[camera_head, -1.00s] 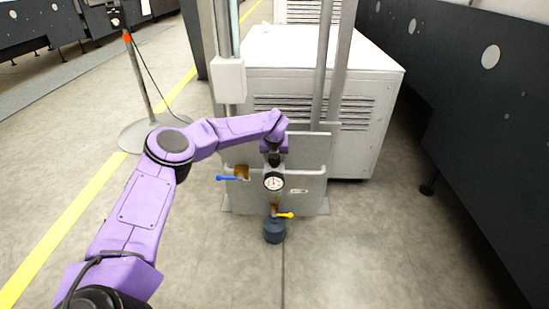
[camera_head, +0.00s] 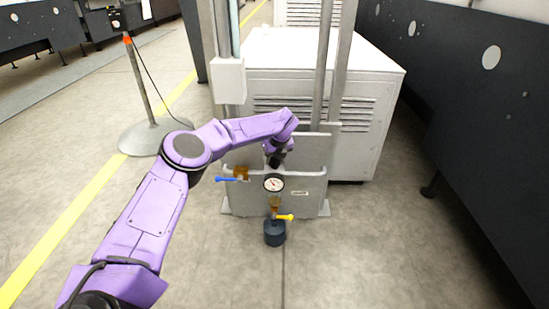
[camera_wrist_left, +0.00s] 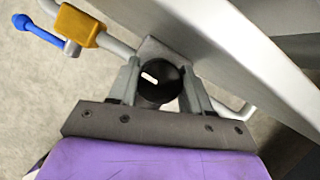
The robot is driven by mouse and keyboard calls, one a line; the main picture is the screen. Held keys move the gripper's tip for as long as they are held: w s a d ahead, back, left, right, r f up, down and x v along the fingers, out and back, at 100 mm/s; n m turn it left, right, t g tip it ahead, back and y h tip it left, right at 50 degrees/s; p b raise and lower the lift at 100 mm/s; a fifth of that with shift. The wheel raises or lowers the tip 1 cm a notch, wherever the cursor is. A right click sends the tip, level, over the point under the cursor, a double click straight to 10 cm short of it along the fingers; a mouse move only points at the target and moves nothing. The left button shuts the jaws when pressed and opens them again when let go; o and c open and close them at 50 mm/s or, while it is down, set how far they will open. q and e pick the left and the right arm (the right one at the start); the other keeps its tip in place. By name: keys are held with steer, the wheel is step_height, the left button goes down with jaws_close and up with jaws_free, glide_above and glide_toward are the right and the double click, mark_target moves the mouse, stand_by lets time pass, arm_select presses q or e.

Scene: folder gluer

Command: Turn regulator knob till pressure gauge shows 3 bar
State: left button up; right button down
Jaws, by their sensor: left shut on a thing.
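The pressure gauge (camera_head: 274,183) is a round white dial with a black rim on the grey panel; its needle shows, but the scale is too small to read. The black regulator knob (camera_wrist_left: 160,84), with a white mark on top, sits between the two fingers of my left gripper (camera_wrist_left: 158,92) in the left wrist view. The fingers are shut on it from both sides. In the head view the left gripper (camera_head: 275,158) is just above the gauge, and my purple wrist partly hides the knob. My right gripper is not in view.
A blue-handled valve (camera_head: 232,179) is left of the gauge, and a yellow-handled valve (camera_head: 285,217) is below it, above a dark cup (camera_head: 274,233). Vertical posts (camera_head: 325,70) and a white cabinet (camera_head: 380,110) stand behind. Open floor lies in front.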

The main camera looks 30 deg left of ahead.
mark_target(279, 174)
arm_select(q)
steer(key=o, duration=1.1)
steer(key=shift+c, duration=0.2)
steer(key=p+v, duration=0.3)
steer(key=v, duration=0.7)
steer(key=shift+d+r, duration=0.15)
steer(key=shift+r, duration=0.1)
